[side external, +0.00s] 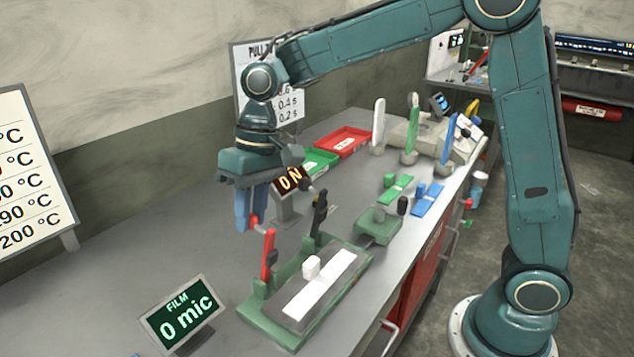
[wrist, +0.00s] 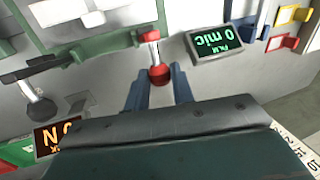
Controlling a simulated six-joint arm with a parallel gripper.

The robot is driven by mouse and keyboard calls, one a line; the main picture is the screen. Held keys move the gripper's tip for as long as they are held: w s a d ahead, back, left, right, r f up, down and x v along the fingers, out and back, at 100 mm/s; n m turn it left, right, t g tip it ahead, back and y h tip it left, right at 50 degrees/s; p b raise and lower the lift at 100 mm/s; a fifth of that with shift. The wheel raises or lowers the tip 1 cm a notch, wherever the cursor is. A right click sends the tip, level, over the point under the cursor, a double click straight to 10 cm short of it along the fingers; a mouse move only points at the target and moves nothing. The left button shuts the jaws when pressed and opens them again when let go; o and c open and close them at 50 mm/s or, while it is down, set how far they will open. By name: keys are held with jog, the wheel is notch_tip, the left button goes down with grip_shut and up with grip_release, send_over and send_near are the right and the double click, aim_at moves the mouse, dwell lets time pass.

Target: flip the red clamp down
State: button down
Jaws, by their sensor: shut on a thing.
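The red clamp (side external: 268,256) stands roughly upright at the left end of a green fixture (side external: 283,333), its lever tilted slightly. My gripper (side external: 247,224) points down at the lever's upper end, with its blue fingers closed around the red knob. A white strip (side external: 320,284) with a small white block (side external: 311,267) lies on the fixture's grey plate.
A black clamp (side external: 319,213) stands upright at the fixture's far end. A film display (side external: 182,314) reading 0 mic stands at the front left. Red (side external: 342,142) and green trays (side external: 318,161) lie farther back. The bench left of my gripper is clear.

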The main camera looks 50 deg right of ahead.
aim_at(271, 230)
jog(key=shift+s, duration=0.15)
jog(key=shift+s+r+t, duration=0.15)
jog(key=shift+s+t, duration=0.95)
jog(key=shift+s, duration=0.15)
jog(key=shift+s+t, duration=0.5)
jog(key=shift+s, duration=0.2)
jog(key=shift+s+f, duration=0.2)
jog(key=shift+s, duration=0.1)
jog(key=s+f, duration=0.7)
jog(key=s, duration=0.3)
jog(key=shift+f, duration=0.35)
